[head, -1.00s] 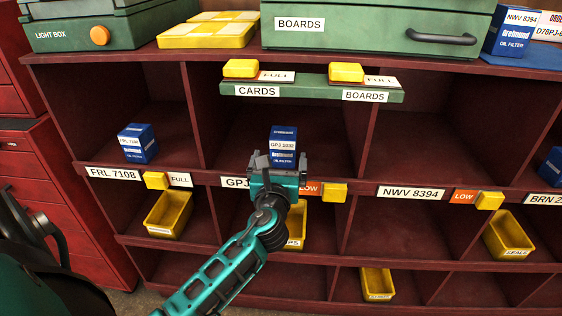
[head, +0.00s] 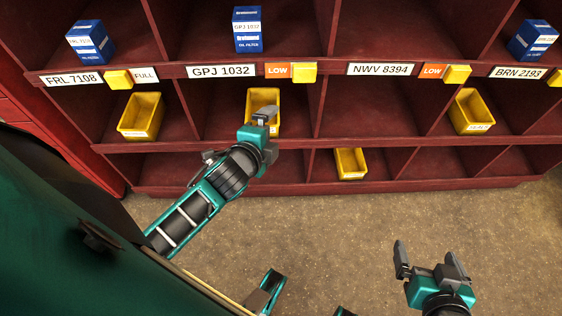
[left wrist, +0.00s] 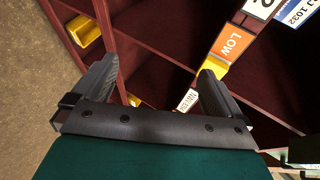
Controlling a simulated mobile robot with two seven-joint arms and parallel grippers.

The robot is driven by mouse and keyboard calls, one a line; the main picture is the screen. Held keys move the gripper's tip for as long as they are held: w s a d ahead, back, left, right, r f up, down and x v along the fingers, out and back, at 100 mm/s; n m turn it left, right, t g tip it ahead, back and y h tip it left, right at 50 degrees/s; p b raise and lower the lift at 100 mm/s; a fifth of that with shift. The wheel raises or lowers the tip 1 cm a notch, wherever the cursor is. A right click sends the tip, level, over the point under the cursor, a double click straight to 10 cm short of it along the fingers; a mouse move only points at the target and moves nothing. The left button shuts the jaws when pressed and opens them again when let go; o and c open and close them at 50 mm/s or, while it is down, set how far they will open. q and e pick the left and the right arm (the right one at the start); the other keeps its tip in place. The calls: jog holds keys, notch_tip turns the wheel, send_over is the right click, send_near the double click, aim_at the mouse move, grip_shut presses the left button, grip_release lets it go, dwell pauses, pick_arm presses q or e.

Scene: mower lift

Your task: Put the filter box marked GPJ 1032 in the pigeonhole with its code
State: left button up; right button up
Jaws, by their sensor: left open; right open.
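The blue filter box marked GPJ 1032 (head: 247,30) stands upright in the upper pigeonhole above the label GPJ 1032 (head: 221,71). My left gripper (head: 266,113) is in front of the lower compartment beneath that label, below and apart from the box. In the left wrist view its two fingers (left wrist: 155,85) are spread with nothing between them. My right gripper (head: 432,262) is open and empty over the floor, at the lower right of the head view.
Blue boxes stand above the labels FRL 7108 (head: 90,41) and BRN 2193 (head: 532,40). The NWV 8394 pigeonhole (head: 395,35) looks empty. Yellow bins (head: 141,115) sit in the lower compartments. An orange LOW tag (head: 277,70) and yellow block (head: 304,72) are on the shelf edge.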

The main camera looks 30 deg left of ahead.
pick_arm(q)
jog(key=s+d+f+n+g+h, duration=0.2)
jog(key=s+d+n, duration=0.6)
jog(key=n, duration=0.4)
jog(key=shift+s+f+h, duration=0.5)
jog(key=shift+f+h, duration=0.25)
jog(key=shift+h, duration=0.45)
jog(key=shift+y, duration=0.4)
jog(key=r+p, duration=0.1)
jog(key=p, duration=0.1)
jog(key=a+r+p, duration=0.1)
jog(key=p, duration=0.1)
jog(key=s+a+r+p, duration=0.1)
jog(key=p, duration=0.1)
jog(key=shift+r, duration=0.25)
pick_arm(e)
jog(key=shift+h, duration=0.4)
jog(key=d+r, duration=0.1)
jog(key=s+d+r, duration=0.1)
jog(key=r, duration=0.1)
jog(key=shift+s+d+r, duration=0.1)
jog(key=shift+s+r, duration=0.1)
jog(key=shift+w+r, duration=0.15)
jog(key=shift+w, duration=0.05)
